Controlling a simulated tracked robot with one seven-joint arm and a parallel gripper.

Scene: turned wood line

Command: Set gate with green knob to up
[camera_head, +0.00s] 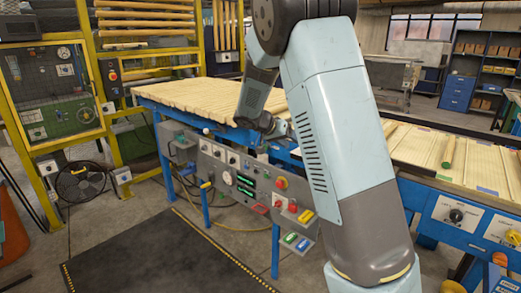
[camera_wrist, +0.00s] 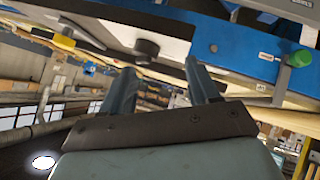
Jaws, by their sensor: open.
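In the wrist view a green knob (camera_wrist: 299,59) sits at the end of a grey lever (camera_wrist: 281,86) beside a blue rail (camera_wrist: 240,50), at the right. I take this lever to be the gate's handle; the gate's own position is not clear. My gripper (camera_wrist: 162,68) is open and empty, its two fingers apart and pointing toward the rail. The green knob lies to the right of both fingers, apart from them. In the head view my arm covers much of the middle, and my fingers cannot be made out.
A grey control panel (camera_head: 235,178) with buttons and a red emergency stop stands below the slatted wooden table (camera_head: 205,97). A black knob (camera_wrist: 146,48) on a white plate faces my fingers. The dark floor mat (camera_head: 150,255) is clear.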

